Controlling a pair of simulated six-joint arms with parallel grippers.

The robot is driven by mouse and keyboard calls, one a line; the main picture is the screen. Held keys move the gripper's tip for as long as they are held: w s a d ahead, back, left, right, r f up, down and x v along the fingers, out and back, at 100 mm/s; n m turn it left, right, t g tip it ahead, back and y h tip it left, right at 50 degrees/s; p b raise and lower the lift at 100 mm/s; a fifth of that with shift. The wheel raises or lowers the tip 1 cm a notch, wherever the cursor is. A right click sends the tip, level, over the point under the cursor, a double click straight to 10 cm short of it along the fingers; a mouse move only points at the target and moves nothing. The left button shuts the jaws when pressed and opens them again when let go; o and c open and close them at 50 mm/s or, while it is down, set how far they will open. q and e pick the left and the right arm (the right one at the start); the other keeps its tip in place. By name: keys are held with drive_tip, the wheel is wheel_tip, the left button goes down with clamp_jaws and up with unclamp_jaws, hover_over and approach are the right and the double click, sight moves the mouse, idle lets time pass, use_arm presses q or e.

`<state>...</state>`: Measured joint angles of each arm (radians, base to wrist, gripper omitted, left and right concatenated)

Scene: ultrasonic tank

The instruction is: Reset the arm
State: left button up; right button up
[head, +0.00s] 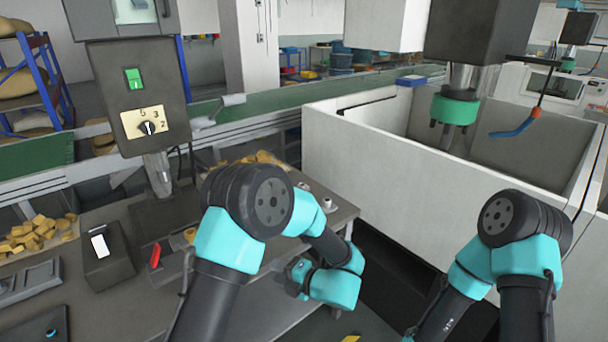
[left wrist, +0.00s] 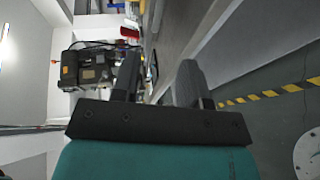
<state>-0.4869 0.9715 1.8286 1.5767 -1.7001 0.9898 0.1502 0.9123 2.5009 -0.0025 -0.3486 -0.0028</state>
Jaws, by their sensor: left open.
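My left arm (head: 245,215) bends over the front edge of the workbench, and its wrist hangs low by the bench's right end. My left gripper (head: 297,275) is mostly hidden behind that wrist in the head view. In the left wrist view its two grey fingers (left wrist: 160,70) stand apart with nothing between them. My right arm (head: 525,220) is bent in front of the white tank, with its lower part running down out of the picture. The right gripper does not show.
The workbench (head: 225,315) carries a dark box (head: 107,260) and a red-handled item (head: 155,255). A control box (head: 140,95) stands over it. The white tank (head: 375,165) lies right, below a machine head with a green collar (head: 455,109). Yellow-black floor tape (left wrist: 270,93) shows in the wrist view.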

use_arm(q)
drive_tip(key=a+f+m+t+h, duration=0.1)
drive_tip(key=a+f+m+h, duration=0.45)
drive_tip(key=f+m, duration=0.25)
drive_tip(key=a+f+m+t+h, duration=0.1)
drive_tip(key=a+f+m+h, duration=0.45)
drive_tip(key=f+m, duration=0.25)
drive_tip(key=s+f+m+g+h, duration=0.3)
drive_tip(key=s+m, duration=0.3)
drive_tip(key=s, duration=0.3)
drive_tip(key=s+a+f+m+g+h, duration=0.1)
drive_tip(key=s+f+m+g+h, duration=0.3)
drive_tip(key=s, duration=0.5)
drive_tip(key=shift+s+a+f+m+g, duration=0.2)
drive_tip(key=shift+s+f+m+g, duration=0.25)
drive_tip(key=shift+m, duration=0.65)
drive_tip(key=shift+w, duration=0.1)
